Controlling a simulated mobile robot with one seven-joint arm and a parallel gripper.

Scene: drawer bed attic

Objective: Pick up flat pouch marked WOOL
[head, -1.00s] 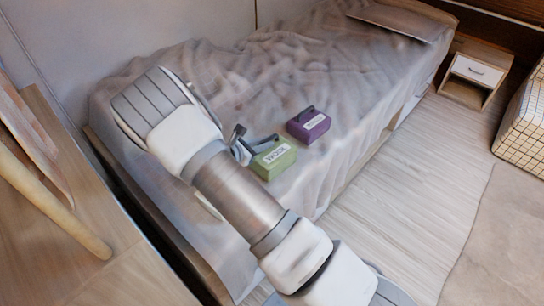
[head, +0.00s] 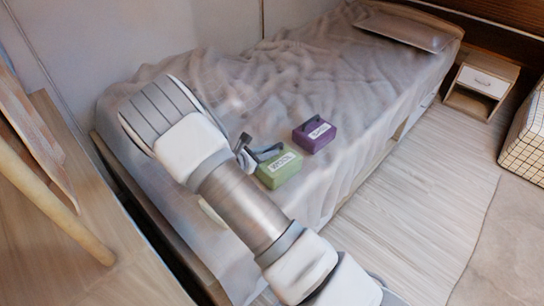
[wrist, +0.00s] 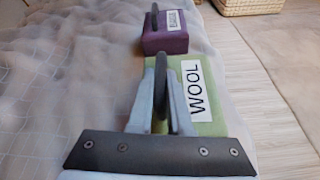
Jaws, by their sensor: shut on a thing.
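The flat pouch marked WOOL (head: 279,170) is a green, box-shaped pouch with a white label and a dark loop handle on top. It is at the near part of the bed, and I cannot tell whether it still touches the cover. In the wrist view the pouch (wrist: 198,92) is right at my fingers. My gripper (wrist: 161,78) is shut on its dark handle, one pale finger on each side. In the head view my gripper (head: 257,153) is partly hidden by my arm. The underside of the pouch is hidden.
A purple pouch (head: 314,135) with a white label and dark handle stands on the bed just beyond the green one; it also shows in the wrist view (wrist: 170,42). The bed (head: 215,85) has a rumpled grey cover. A nightstand (head: 481,88) stands at the far right.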

